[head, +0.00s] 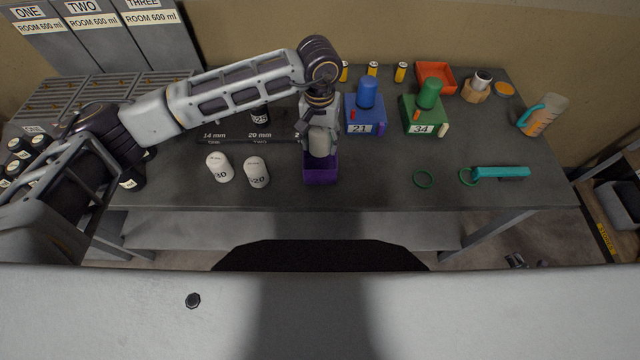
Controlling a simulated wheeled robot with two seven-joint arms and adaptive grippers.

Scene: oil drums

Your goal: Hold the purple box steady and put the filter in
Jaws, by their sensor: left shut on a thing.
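The purple box (320,173) stands near the front edge of the table, left of the blue box. My left gripper (320,128) reaches in from the left and points down above it. It is shut on a pale grey-beige cylinder, which looks like the filter (321,144). The filter is upright at the purple box's open top. Its lower end is hidden by the box's front wall, so I cannot tell how deep it sits. My right gripper is not in view, and no gripper of mine is seen holding the box.
White numbered containers (257,172) stand left of the purple box. A blue box (364,120) and a green box (424,117) stand behind right. The table's front middle-right is clear.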

